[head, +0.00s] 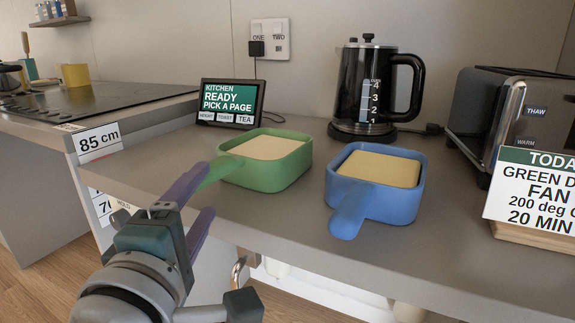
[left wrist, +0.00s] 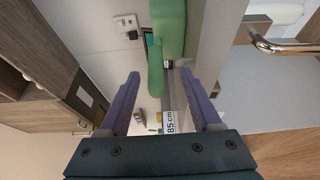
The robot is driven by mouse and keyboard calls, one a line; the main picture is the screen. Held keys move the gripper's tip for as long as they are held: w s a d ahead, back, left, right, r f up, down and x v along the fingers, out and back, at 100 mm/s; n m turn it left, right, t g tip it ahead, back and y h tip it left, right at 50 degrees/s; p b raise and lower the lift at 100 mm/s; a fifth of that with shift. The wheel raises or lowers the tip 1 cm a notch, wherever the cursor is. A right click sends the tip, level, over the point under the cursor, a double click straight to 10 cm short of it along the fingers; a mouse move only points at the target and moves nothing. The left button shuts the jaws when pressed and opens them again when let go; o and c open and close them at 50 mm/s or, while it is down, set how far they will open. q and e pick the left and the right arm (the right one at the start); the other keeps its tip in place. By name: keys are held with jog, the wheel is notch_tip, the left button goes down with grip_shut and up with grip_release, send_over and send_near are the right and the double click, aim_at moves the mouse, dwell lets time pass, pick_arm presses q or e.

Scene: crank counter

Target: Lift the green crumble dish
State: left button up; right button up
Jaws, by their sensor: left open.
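The green crumble dish (head: 265,166) stands on the grey counter with pale crumble inside. Its handle (head: 215,172) points left and toward me, and its near end is partly hidden behind a purple finger. My left gripper (head: 208,188) is open at the handle, with nothing held. In the left wrist view the green handle (left wrist: 155,95) shows between the two spread fingers (left wrist: 160,74), apart from both, and part of the dish (left wrist: 168,28) is at the top. My right gripper is not in view.
A blue dish (head: 395,203) with crumble stands right of the green one, its handle toward me. Behind are a small screen (head: 230,103) and a kettle (head: 350,105). A toaster (head: 475,100) and a recipe card (head: 535,195) stand at right. The counter's front edge is close.

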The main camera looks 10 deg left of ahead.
aim_at(208, 178)
pick_arm(q)
jog(key=w, duration=0.6)
jog(key=shift+a+r+b, duration=0.2)
jog(key=shift+r+b, duration=0.15)
jog(key=shift+s, duration=0.1)
grip_shut()
dwell(0.9)
jog(key=shift+r, duration=0.2)
